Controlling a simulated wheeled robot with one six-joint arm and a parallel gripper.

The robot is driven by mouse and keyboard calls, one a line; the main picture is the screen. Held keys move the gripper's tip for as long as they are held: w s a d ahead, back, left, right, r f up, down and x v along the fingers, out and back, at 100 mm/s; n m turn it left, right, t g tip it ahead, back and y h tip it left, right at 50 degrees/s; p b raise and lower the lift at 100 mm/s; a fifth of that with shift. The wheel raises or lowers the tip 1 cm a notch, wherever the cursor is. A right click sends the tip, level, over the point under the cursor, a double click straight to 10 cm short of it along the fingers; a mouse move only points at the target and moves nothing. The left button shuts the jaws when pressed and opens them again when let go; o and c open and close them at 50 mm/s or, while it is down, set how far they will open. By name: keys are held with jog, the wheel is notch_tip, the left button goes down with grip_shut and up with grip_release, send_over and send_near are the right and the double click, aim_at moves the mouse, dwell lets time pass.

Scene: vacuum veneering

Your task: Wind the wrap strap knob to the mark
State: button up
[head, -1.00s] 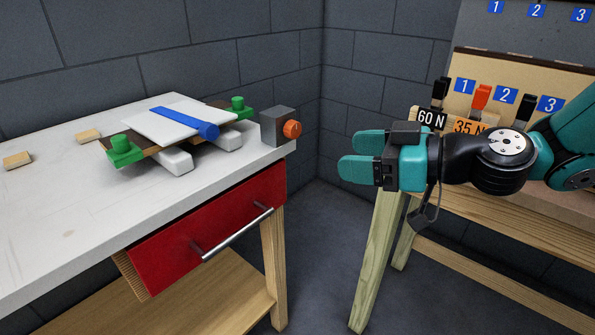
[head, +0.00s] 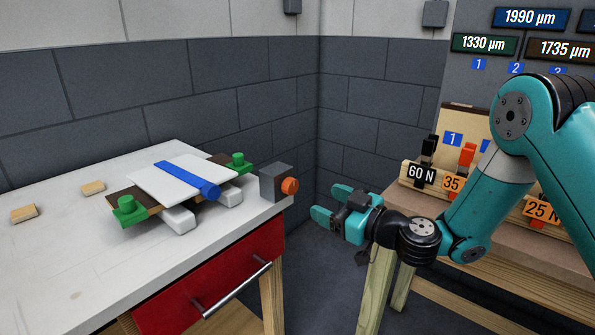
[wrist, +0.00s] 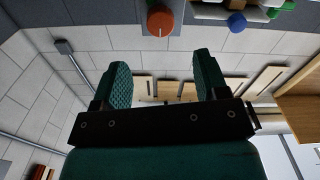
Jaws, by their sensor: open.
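The orange knob (head: 290,186) sits on the face of a dark grey block (head: 270,180) at the right end of the white-topped bench. It also shows in the wrist view (wrist: 160,22), at the top middle beyond my fingertips. A blue strap (head: 185,177) runs across a white panel (head: 150,182), ending in a round blue roll. My gripper (head: 325,203) is open and empty, with its fingers pointing left. It is right of the knob, slightly lower in the picture, and apart from it. In the wrist view, my gripper (wrist: 162,75) has both fingers spread.
Green clamps (head: 129,210) and light blocks (head: 179,220) lie around the panel. The bench has a red drawer (head: 210,280) with a metal handle. A wooden rack (head: 440,178) with force labels stands on the right table. Wall signs (head: 530,17) hang behind. A gap separates the tables.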

aim_at(294, 188)
jog(key=p+x, duration=0.2)
jog(key=x, duration=0.7)
jog(key=shift+p, duration=0.4)
jog(key=c, duration=0.9)
